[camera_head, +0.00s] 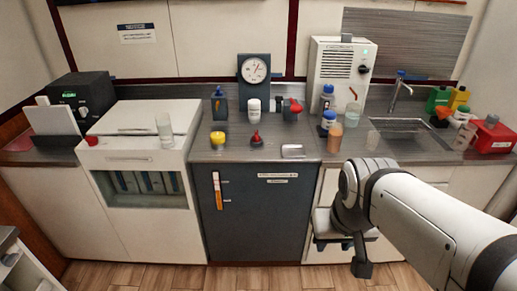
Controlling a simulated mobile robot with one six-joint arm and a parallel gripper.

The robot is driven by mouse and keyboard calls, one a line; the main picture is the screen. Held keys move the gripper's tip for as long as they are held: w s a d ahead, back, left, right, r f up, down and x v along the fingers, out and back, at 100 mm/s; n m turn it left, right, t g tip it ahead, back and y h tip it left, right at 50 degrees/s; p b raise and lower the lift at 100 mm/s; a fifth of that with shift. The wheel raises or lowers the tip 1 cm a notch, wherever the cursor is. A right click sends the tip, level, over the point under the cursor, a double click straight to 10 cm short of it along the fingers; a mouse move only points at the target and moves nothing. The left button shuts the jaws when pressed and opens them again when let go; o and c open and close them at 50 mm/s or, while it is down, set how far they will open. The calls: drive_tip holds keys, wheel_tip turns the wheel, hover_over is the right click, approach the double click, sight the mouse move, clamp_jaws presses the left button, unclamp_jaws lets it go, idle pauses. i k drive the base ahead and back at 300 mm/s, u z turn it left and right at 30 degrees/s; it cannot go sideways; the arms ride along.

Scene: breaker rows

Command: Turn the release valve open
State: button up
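No part is clearly readable as the release valve. A dark box with a round white gauge (254,69) stands at the back of the counter. A small dark fitting with a red part (294,107) is just right of and below the gauge. A red-topped knob or cap (256,138) sits nearer the counter's front. My gripper (345,250) hangs low at the right, in front of the cabinets and below the counter edge, well apart from these things. Its fingers are small and partly hidden by my arm, so their opening is unclear.
A white dispenser (341,62) and sink (403,128) are right. A dark cabinet (250,220) is below. Wooden floor in front is clear.

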sight(256, 138)
drive_tip(key=k, duration=0.65)
drive_tip(key=u, duration=0.6)
drive_tip(key=i, duration=1.85)
drive_tip(key=z, duration=0.6)
